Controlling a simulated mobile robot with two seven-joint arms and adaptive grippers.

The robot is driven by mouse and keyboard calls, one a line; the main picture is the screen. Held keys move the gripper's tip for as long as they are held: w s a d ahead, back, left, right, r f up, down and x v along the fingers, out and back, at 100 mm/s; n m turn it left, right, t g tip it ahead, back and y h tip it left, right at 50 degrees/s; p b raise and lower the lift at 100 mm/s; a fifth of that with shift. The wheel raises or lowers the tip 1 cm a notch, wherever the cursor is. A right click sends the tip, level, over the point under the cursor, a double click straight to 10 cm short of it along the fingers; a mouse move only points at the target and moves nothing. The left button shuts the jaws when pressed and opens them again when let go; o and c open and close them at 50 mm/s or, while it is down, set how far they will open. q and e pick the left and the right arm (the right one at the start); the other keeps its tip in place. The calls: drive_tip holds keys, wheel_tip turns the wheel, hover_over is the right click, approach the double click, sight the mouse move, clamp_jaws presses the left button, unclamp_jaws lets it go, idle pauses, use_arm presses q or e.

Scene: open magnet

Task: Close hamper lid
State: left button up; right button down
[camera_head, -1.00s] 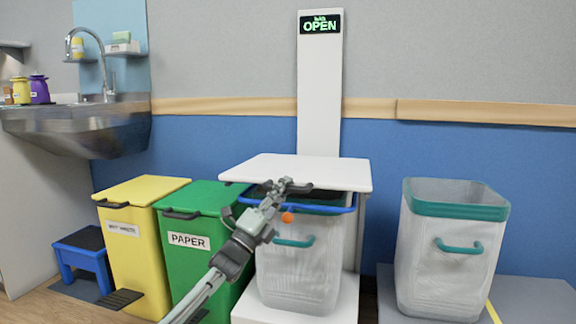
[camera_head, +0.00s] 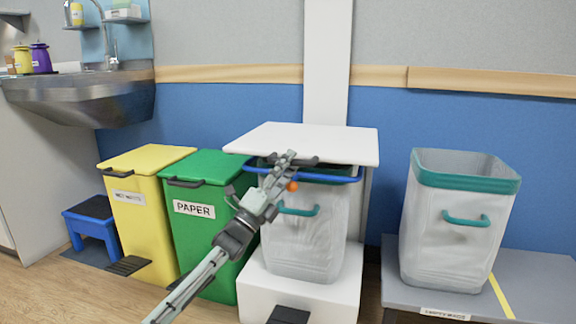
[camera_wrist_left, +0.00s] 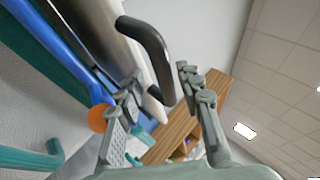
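The hamper lid (camera_head: 300,140) is a flat white panel, raised above the white hamper bin (camera_head: 300,245) with a blue rim (camera_head: 335,180). A gap shows between lid and rim. A dark handle (camera_wrist_left: 150,55) is at the lid's front edge. My left gripper (camera_head: 285,163) is at that front edge. In the left wrist view my left gripper (camera_wrist_left: 165,90) has its fingers apart, with the handle between or just behind them; contact cannot be told. An orange ball (camera_head: 292,187) hangs by the rim. My right gripper is not in view.
A green PAPER bin (camera_head: 205,235) and a yellow bin (camera_head: 140,215) stand to the left. A second white hamper with a teal rim (camera_head: 465,180) stands on a grey platform (camera_head: 540,275) at right. Open floor lies in front.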

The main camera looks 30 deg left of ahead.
use_arm(q)
drive_tip(key=v, duration=1.2)
idle(0.3)
